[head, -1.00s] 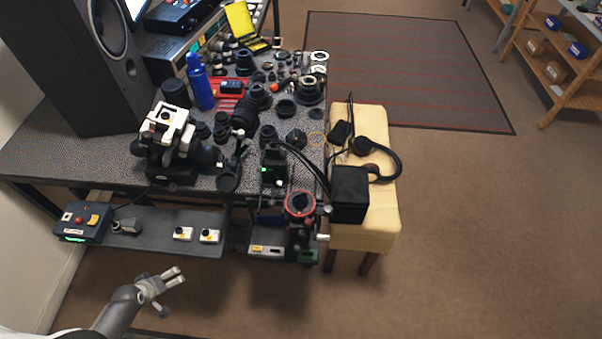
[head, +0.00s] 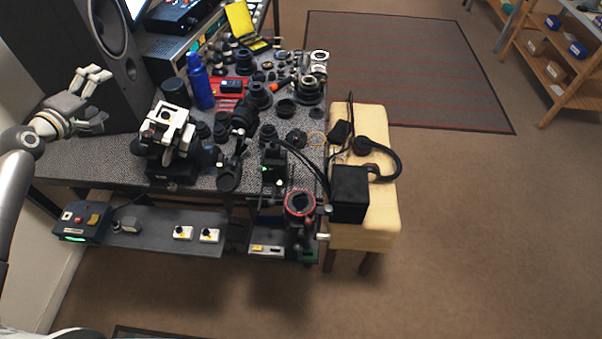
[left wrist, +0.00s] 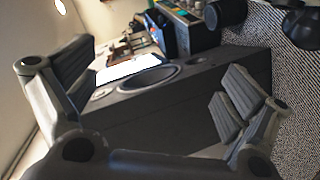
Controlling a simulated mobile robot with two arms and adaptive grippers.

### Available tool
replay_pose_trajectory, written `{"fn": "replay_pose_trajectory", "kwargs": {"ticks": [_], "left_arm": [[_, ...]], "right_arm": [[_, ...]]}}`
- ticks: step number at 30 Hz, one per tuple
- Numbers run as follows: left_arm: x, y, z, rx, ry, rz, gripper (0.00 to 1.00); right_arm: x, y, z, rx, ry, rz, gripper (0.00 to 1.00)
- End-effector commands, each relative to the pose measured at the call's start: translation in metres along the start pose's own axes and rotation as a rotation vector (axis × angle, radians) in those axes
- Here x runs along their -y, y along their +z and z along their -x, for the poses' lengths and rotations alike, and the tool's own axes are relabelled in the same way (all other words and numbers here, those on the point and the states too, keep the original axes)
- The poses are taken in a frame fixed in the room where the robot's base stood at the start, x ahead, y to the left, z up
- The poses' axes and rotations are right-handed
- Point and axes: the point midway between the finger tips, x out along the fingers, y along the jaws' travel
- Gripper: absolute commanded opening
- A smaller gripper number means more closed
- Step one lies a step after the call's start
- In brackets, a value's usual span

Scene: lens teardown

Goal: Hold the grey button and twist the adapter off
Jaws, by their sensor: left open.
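My left gripper (head: 100,97) is raised at the left, in front of the dark speaker. It is open and empty. In the left wrist view its two fingers (left wrist: 155,90) are spread wide, with the speaker beyond them. A black round part with a red ring (head: 300,204) sits on a stand at the table's front right. It may bear the adapter, but I cannot tell. A white-and-black device (head: 168,127) stands at the table's front left. I cannot make out a grey button. My right gripper is not in view.
The speaker (head: 65,90) stands close to my left gripper. A blue bottle (head: 200,82) and several lens parts crowd the table. A lower shelf holds a control box (head: 82,222) and small white boxes. A cream stool (head: 372,235) stands at right. The floor in front is clear.

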Motion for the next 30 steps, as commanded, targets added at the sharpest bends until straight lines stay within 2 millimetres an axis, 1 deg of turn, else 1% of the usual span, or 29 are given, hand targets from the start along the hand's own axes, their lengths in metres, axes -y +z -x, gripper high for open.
{"fn": "replay_pose_trajectory", "kwargs": {"ticks": [1, 2, 3, 5, 6, 8, 9, 11, 12, 13, 14, 15, 17, 18, 20, 21, 23, 24, 25, 26, 27, 28, 29, 30], "left_arm": [[-0.032, -0.009, -0.004, -0.033, 0.056, -0.052, 0.98], [-0.049, -0.014, -0.006, -0.058, 0.086, -0.090, 0.98], [-0.072, -0.021, -0.009, -0.097, 0.127, -0.150, 0.98], [-0.106, -0.028, -0.014, -0.164, 0.185, -0.254, 0.98], [-0.127, -0.031, -0.017, -0.208, 0.219, -0.328, 0.98], [-0.157, -0.030, -0.023, -0.266, 0.260, -0.438, 0.98], [-0.175, -0.025, -0.027, -0.296, 0.281, -0.509, 0.98], [-0.198, -0.011, -0.038, -0.319, 0.300, -0.609, 0.98], [-0.210, 0.006, -0.049, -0.313, 0.302, -0.674, 0.98], [-0.214, 0.022, -0.059, -0.291, 0.291, -0.717, 0.98], [-0.215, 0.038, -0.068, -0.262, 0.276, -0.747, 0.98], [-0.212, 0.060, -0.079, -0.216, 0.252, -0.778, 0.98], [-0.205, 0.092, -0.094, -0.136, 0.214, -0.810, 0.98], [-0.199, 0.114, -0.103, -0.080, 0.187, -0.828, 0.98], [-0.187, 0.147, -0.113, 0.010, 0.146, -0.848, 0.98], [-0.179, 0.169, -0.118, 0.072, 0.117, -0.860, 0.98], [-0.167, 0.203, -0.124, 0.166, 0.076, -0.876, 0.98], [-0.159, 0.225, -0.126, 0.230, 0.048, -0.889, 0.98], [-0.153, 0.242, -0.126, 0.278, 0.028, -0.898, 0.98], [-0.147, 0.259, -0.126, 0.326, 0.007, -0.907, 0.98], [-0.139, 0.280, -0.124, 0.390, -0.020, -0.921, 0.98], [-0.134, 0.296, -0.123, 0.437, -0.040, -0.931, 0.98], [-0.129, 0.311, -0.120, 0.483, -0.061, -0.942, 0.98], [-0.122, 0.331, -0.116, 0.546, -0.087, -0.957, 0.98]], "right_arm": [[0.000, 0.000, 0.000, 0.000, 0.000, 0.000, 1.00], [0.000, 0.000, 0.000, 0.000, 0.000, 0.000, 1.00], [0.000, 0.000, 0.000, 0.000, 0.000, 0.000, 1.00], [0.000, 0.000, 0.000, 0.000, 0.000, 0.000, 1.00], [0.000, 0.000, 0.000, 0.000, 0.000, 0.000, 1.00], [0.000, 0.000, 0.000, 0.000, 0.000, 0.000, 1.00], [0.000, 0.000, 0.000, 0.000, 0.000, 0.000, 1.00], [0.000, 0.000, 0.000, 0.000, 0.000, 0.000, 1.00], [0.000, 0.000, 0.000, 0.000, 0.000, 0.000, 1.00], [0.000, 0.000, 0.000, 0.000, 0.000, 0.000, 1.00], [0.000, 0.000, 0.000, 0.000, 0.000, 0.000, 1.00], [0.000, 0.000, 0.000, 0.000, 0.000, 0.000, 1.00], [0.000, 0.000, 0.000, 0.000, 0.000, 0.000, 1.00], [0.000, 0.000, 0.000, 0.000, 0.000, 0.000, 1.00], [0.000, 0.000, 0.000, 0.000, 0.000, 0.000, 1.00], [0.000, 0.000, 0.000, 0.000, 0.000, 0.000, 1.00], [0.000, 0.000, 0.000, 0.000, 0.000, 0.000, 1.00], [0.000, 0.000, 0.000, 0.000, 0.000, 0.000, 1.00], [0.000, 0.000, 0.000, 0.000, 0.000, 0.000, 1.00], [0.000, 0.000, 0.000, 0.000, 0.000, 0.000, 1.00], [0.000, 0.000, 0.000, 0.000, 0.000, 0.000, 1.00], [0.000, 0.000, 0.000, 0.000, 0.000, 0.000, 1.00], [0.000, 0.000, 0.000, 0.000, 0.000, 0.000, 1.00], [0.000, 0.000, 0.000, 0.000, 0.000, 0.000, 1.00]]}}
